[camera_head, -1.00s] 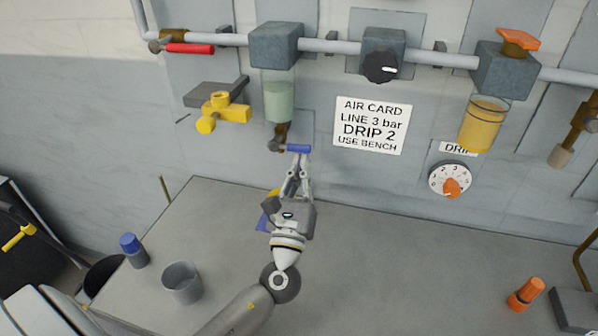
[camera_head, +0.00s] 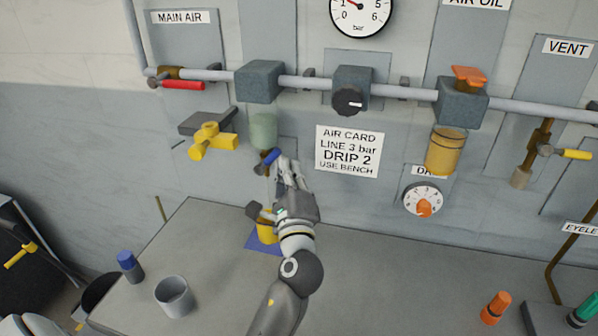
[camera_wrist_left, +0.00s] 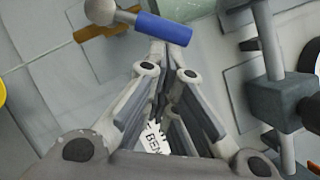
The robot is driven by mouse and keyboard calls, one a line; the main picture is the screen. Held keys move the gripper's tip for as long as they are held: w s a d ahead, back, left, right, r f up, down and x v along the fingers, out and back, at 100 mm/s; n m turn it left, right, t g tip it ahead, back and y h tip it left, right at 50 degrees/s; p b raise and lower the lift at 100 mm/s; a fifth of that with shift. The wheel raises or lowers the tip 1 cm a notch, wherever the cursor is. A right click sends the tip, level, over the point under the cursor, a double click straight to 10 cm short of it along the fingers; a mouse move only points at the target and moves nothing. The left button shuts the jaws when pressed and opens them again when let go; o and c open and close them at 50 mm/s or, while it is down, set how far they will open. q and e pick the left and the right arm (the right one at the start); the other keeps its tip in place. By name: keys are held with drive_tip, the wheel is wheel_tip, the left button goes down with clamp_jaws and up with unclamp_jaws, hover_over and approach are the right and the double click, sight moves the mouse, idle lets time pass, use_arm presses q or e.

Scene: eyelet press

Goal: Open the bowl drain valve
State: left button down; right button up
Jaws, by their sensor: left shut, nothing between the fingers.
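The pale green bowl (camera_head: 263,131) hangs under the left grey block on the pipe. Below it is the drain valve with a blue lever handle (camera_head: 271,156), slanting up to the right. My left gripper (camera_head: 279,164) is shut and empty, its fingertips at the handle's lower right side. The left wrist view shows the blue handle (camera_wrist_left: 162,28) just beyond the shut fingertips (camera_wrist_left: 159,50); I cannot tell whether they touch. The valve body is partly hidden by the handle and fingers. My right gripper is not in view.
A grey cup (camera_head: 173,296) and a blue-capped bottle (camera_head: 130,266) stand on the bench's left.

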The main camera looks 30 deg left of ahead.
sight(274, 154)
use_arm(q)
drive_tip(key=r+n+p, duration=0.1)
drive_tip(key=a+r+n+p, duration=0.1)
drive_tip(key=a+r+g+p, duration=0.1)
drive_tip(key=p, duration=0.1)
drive_tip(key=shift+s+a+r+n, duration=0.15)
drive_tip(key=shift+s+r+n, duration=0.1)
drive_tip(key=shift+n, duration=0.15)
drive_tip(key=shift+a, duration=0.15)
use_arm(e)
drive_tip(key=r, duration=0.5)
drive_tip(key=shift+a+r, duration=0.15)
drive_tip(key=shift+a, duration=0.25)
use_arm(q)
drive_tip(key=shift+a+p, duration=0.1)
drive_tip(key=shift+p, duration=0.2)
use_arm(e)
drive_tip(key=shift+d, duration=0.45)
use_arm(q)
drive_tip(key=shift+s, duration=0.1)
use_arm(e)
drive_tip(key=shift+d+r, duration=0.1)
